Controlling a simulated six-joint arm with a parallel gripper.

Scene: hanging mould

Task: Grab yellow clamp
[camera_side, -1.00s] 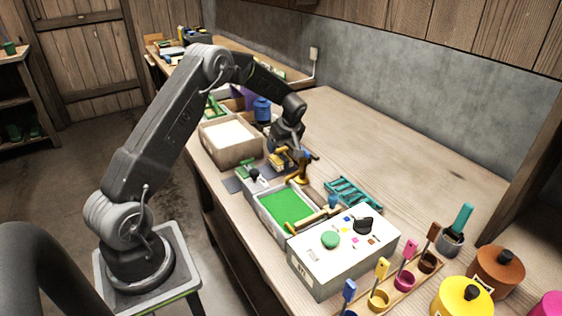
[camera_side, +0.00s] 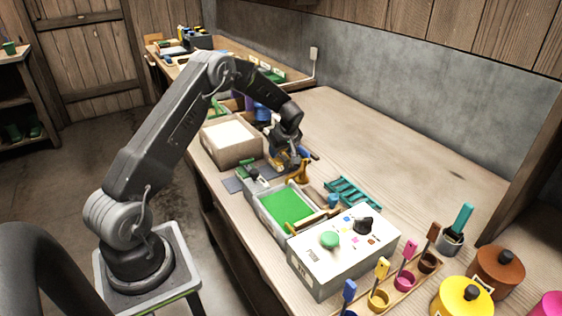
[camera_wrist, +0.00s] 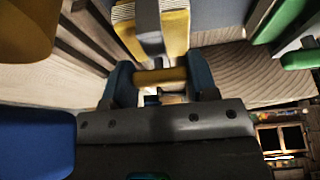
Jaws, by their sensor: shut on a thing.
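The yellow clamp (camera_side: 277,163) is partly hidden under my gripper (camera_side: 286,160) in the side view, low over the bench by the grey mat. In the wrist view, my gripper (camera_wrist: 161,80) has its two dark blue-grey fingers closed on either side of a yellow bar of the clamp (camera_wrist: 161,76). A ridged yellow part (camera_wrist: 176,32) with a grey piece lies just beyond the fingertips. The clamp's lower part is hidden in the side view.
An orange-yellow piece (camera_side: 297,173) and a blue piece (camera_side: 305,153) stand close to my gripper. A green-filled tray (camera_side: 286,207) and a teal rack (camera_side: 354,193) are nearer the camera. A cardboard box (camera_side: 231,150) is to the left. The bench at the right back is clear.

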